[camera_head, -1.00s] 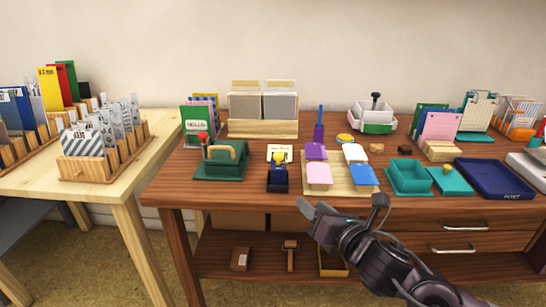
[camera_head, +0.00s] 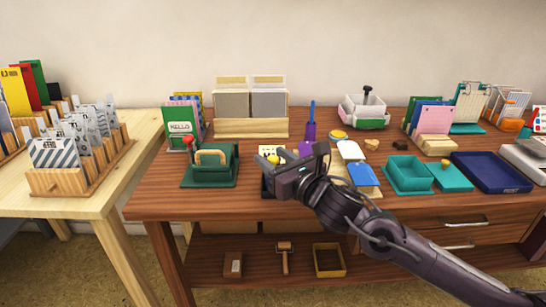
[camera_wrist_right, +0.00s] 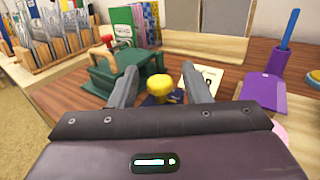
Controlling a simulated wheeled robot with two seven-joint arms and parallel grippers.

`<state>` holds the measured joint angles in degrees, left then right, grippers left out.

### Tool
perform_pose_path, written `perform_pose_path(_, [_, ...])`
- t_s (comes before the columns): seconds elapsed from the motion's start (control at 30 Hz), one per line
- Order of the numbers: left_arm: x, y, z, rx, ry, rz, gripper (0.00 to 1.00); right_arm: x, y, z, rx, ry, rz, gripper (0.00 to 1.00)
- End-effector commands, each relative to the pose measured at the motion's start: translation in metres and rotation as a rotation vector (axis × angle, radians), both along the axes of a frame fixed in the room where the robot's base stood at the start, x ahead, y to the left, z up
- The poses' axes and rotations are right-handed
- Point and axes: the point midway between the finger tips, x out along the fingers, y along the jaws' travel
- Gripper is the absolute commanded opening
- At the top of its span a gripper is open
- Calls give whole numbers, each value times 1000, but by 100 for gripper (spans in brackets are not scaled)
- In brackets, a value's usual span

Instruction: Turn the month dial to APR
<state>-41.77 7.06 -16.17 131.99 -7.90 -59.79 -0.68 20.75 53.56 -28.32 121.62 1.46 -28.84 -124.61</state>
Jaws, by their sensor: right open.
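A small dark blue stamp device with a yellow knob (camera_head: 272,158) stands near the table's front edge in the head view, mostly hidden by my right gripper (camera_head: 299,157). In the right wrist view the yellow knob (camera_wrist_right: 161,88) appears between the two fingers of my right gripper (camera_wrist_right: 159,78), with part of its dark blue base (camera_wrist_right: 155,100) below. The fingers are apart and I see nothing held; I cannot tell whether they touch the knob. No month lettering is readable. My left gripper is not in view.
A green stamp press with a red knob (camera_head: 188,141) stands just left. A cream card (camera_wrist_right: 207,76) is behind the device. A purple pad (camera_wrist_right: 262,90) and blue pad (camera_head: 363,175) lie to the right. Teal trays (camera_head: 408,188) stand farther right.

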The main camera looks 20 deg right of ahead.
Motion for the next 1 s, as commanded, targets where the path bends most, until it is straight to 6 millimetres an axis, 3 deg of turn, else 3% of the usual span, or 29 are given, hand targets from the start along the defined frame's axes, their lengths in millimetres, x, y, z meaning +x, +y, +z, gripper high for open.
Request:
perform_pose_path(0.37, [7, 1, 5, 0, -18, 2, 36, 5, 2, 0, 0, 0, 1, 42])
perform_pose_path(0.67, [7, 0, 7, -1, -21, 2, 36, 5, 2, 0, 1, 0, 0, 3])
perform_pose_path(1.0, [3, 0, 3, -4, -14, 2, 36, 5, 1, 0, -2, 0, 45, 1])
